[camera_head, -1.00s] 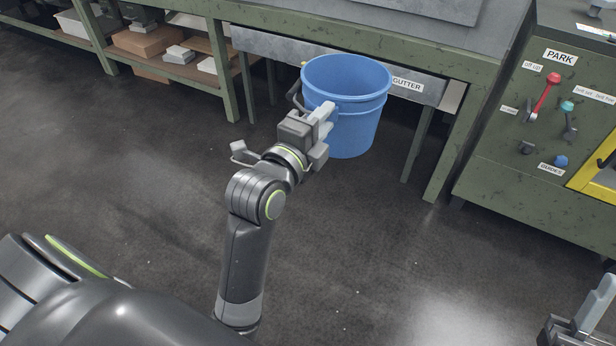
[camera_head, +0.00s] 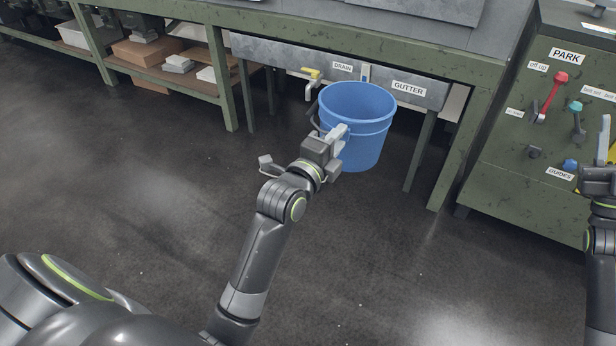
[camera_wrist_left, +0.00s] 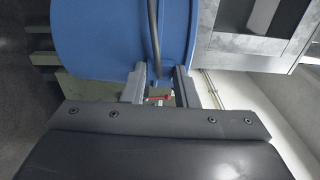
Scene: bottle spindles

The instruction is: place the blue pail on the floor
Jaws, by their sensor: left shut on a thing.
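The blue pail (camera_head: 356,135) is upright in front of the grey gutter under the green bench. My right gripper (camera_head: 600,165) shows at the right edge, partly cut off, in front of the control cabinet.
A yellow-handled drain valve (camera_head: 311,75) is just left of the pail. The gutter (camera_head: 270,50) and bench legs (camera_head: 460,150) stand behind it. A green control cabinet (camera_head: 500,185) with levers is at the right. The floor in front is clear.

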